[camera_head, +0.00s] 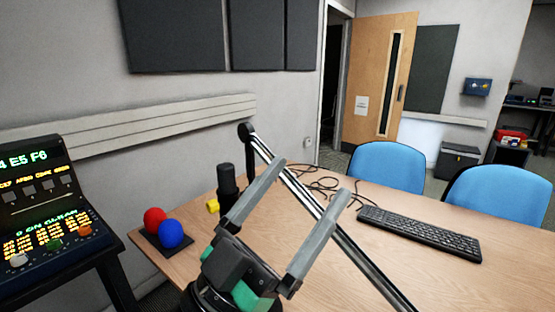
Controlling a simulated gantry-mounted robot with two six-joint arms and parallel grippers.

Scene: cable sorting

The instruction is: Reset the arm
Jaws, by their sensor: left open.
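My left gripper (308,181) is in the head view, above the near part of the wooden table (280,190). Its two long grey fingers are spread wide apart and point up and away, with nothing between them that I can see it holding. Its dark body with green parts is at the bottom middle. Thin black cables (322,184) lie loosely curled on the table beyond the fingers. My right gripper is not in view.
A silver and black rod (290,181) slants across behind the fingers. A dark upright cylinder (227,181), a red ball (155,220) and a blue ball (171,234) are left. A keyboard (420,233) lies right, near blue chairs (387,166). A lit panel (45,220) stands far left.

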